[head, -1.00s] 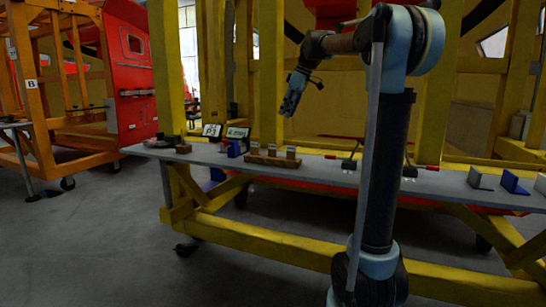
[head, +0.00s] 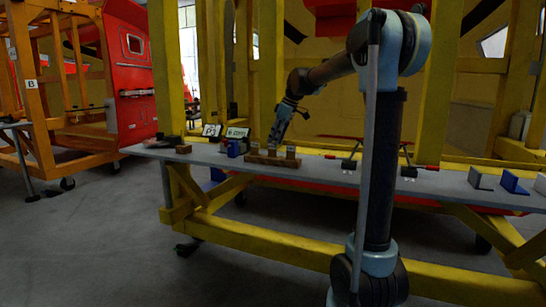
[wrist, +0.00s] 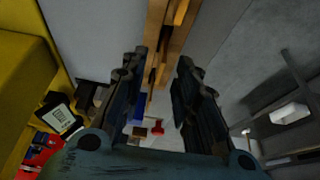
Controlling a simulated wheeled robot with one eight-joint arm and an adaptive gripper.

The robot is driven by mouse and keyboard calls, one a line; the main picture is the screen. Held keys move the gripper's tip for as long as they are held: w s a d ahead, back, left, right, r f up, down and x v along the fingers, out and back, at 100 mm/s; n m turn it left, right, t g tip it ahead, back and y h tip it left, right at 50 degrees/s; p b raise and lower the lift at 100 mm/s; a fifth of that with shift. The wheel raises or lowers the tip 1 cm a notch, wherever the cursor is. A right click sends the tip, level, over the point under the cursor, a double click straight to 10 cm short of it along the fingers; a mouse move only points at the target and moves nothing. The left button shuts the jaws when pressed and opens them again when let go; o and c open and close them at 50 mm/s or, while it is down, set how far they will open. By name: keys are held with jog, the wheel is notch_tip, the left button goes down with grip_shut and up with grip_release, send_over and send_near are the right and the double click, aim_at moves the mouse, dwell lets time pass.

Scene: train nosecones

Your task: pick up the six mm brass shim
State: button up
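A brown wooden block (head: 265,159) lies on the grey shelf and carries a row of small upright pieces, such as the piece at its right end (head: 291,151). Which of them is the six mm brass shim I cannot tell. My gripper (head: 272,143) points down at the block's middle and partly hides the pieces there. In the wrist view my gripper (wrist: 163,63) has its fingers apart, with a gap between them. The wooden block (wrist: 156,22) runs into that gap from the top, with narrow brass-coloured edges on it. I see no finger closed on any piece.
A small sign reading about 6 mm (head: 238,132) and another sign (head: 212,130) stand behind the block. A blue block (head: 234,149) sits just left of it. Yellow frame posts (head: 271,75) rise behind the shelf.

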aim_at(272, 153)
jog(key=shift+x, duration=2.15)
jog(key=shift+a, duration=0.1)
grip_shut()
